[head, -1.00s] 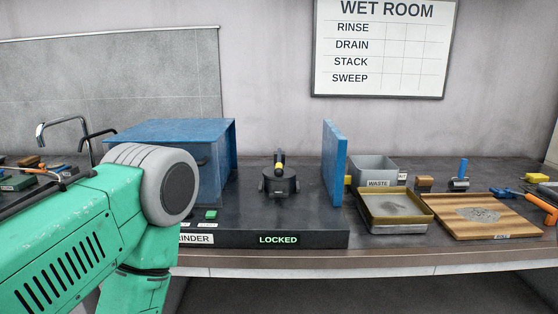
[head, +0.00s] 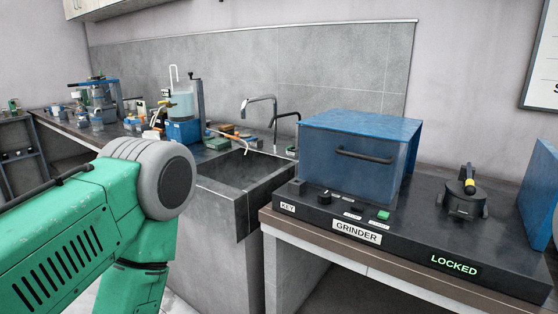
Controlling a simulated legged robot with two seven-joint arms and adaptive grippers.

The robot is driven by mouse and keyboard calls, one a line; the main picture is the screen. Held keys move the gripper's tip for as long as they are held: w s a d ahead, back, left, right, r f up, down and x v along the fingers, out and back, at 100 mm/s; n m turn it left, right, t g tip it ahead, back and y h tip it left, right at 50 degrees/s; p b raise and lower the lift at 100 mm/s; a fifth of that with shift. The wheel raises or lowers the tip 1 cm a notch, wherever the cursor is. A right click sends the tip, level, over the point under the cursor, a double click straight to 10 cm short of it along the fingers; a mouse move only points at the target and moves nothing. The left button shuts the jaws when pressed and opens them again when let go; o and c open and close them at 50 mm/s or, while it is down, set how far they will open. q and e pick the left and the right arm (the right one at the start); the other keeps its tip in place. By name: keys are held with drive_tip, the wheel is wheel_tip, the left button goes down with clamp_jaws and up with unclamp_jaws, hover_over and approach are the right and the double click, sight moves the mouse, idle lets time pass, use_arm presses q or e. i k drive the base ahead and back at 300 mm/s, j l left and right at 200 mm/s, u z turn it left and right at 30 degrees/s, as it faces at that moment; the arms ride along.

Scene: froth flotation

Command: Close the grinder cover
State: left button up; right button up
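The grinder's blue cover (head: 355,165) is a box with a dark bar handle (head: 364,156) on its front. It stands at the left end of the black grinder base (head: 398,243). The round black grinding unit (head: 464,197) with a yellow-banded arm sits uncovered on the base, to the right of the cover. A blue upright panel (head: 540,195) stands at the base's right end, cut by the picture edge. A lit sign reads LOCKED (head: 454,265). My green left arm comes in from the left, but its gripper is out of view. My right gripper is not in view.
A sink (head: 237,178) with a tap (head: 262,110) lies left of the grinder. The counter beyond it holds a blue-based apparatus (head: 183,130) and several small items. The base front carries a green button (head: 383,215) and a KEY label (head: 287,207).

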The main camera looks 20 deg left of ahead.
sight(385, 127)
drive_tip(key=l+u, duration=0.25)
drive_tip(key=u, duration=0.15)
drive_tip(key=l+u, duration=0.25)
drive_tip(key=u, duration=0.15)
drive_tip(key=l+u, duration=0.25)
drive_tip(key=u, duration=0.15)
drive_tip(key=l+u, duration=0.2)
drive_tip(key=u, duration=0.2)
